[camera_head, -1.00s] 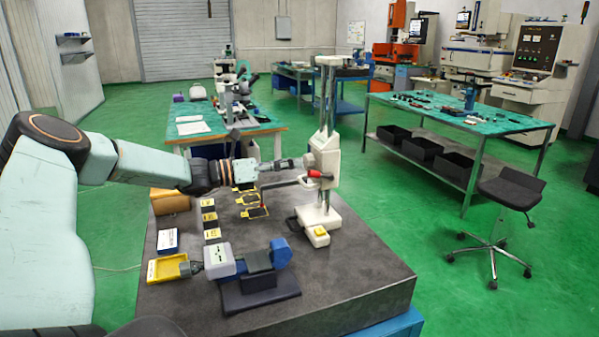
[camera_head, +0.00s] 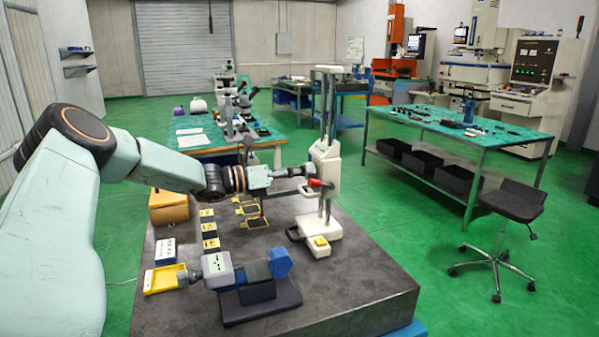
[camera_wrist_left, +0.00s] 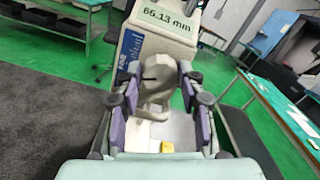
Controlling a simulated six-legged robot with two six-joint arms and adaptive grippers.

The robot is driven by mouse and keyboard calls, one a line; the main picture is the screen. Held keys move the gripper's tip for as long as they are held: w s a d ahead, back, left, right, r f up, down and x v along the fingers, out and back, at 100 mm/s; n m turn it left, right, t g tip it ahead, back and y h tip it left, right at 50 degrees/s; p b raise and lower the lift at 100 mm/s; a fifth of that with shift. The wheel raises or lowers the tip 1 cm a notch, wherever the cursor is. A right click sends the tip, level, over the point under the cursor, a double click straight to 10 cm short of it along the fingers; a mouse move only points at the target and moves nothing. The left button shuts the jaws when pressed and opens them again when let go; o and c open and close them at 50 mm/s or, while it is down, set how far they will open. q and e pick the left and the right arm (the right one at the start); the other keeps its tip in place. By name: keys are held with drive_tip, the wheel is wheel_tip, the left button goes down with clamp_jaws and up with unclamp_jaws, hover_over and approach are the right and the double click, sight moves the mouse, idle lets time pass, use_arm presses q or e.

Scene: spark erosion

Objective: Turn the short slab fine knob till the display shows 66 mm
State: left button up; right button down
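The white height gauge (camera_head: 325,165) stands upright on the dark stone table. Its display (camera_wrist_left: 167,17) reads 66.13 mm in the left wrist view, where the gauge looks tilted. The pale grey fine knob (camera_wrist_left: 157,82) sits between the purple-padded fingers of my left gripper (camera_wrist_left: 160,85). The knob nearly fills the gap at the fingertips; I cannot tell whether both pads touch it. In the head view my left gripper (camera_head: 296,172) reaches the gauge's column from the left, above a red-tipped handle (camera_head: 318,184). My right gripper is not in view.
The stone table (camera_head: 350,275) also holds a blue-and-grey micrometer (camera_head: 245,269) on a stand, a yellow tray (camera_head: 163,279), an orange box (camera_head: 168,206) and several yellow-marked blocks. A black stool (camera_head: 512,198) stands on the right. The table's right front is clear.

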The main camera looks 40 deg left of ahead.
use_arm(q)
drive_tip(key=c, duration=0.6)
drive_tip(key=shift+n, duration=0.9)
drive_tip(key=o, duration=1.1)
drive_tip(key=shift+o, duration=0.2)
wheel_tip(320, 180, up, 10)
